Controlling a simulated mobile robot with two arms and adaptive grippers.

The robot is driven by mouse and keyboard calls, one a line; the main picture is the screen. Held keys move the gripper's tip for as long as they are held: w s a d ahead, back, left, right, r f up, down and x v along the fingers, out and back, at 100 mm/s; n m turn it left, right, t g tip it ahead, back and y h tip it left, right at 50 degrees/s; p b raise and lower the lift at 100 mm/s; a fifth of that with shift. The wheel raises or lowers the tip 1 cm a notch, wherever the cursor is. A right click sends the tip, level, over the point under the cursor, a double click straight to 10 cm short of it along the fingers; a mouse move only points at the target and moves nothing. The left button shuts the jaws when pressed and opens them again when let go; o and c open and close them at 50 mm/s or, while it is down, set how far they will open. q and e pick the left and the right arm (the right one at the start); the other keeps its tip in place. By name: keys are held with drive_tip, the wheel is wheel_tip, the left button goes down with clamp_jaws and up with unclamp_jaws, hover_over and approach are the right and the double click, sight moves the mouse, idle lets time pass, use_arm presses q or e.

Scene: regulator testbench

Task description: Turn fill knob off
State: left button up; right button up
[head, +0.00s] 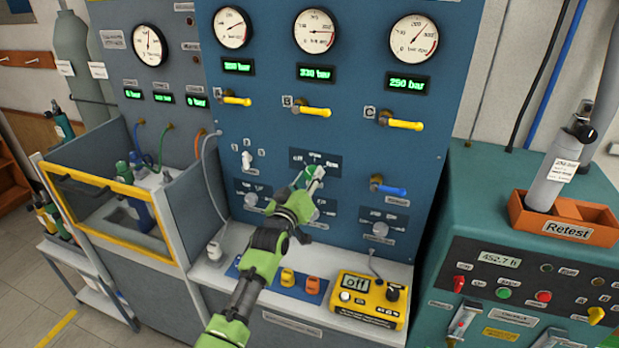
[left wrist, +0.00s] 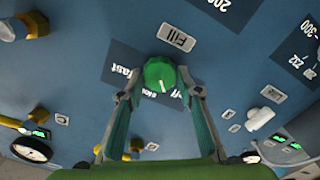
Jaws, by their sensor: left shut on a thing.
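The fill knob (left wrist: 159,74) is round and green, with a white pointer line, on a dark plate on the blue panel. A "Fill" label (left wrist: 177,39) is beside it. In the left wrist view, which shows the panel upside down, the pointer aims downward, near the "slow" and "off" words. The fingers partly cover the lettering. My left gripper (left wrist: 160,82) has one fingertip on each side of the knob and is shut on it. In the head view the left gripper (head: 310,179) reaches the panel's middle and partly hides the knob. My right gripper is not in view.
Yellow-handled valves (head: 312,110) stick out above the gripper, and a blue-handled valve (head: 390,190) is to its right. A shelf below holds a yellow device (head: 366,300) reading "Off". A teal bench with an orange "Retest" tray (head: 568,231) stands at right.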

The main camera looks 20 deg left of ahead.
use_arm(q)
drive_tip(key=shift+n, duration=1.7)
drive_tip(key=o, duration=1.1)
drive_tip(key=shift+s, duration=0.1)
drive_tip(key=shift+s+f, duration=0.1)
drive_tip(key=shift+s, duration=0.15)
drive_tip(key=s, duration=1.1)
drive_tip(key=shift+s+a, duration=0.2)
drive_tip(key=shift+a, duration=0.05)
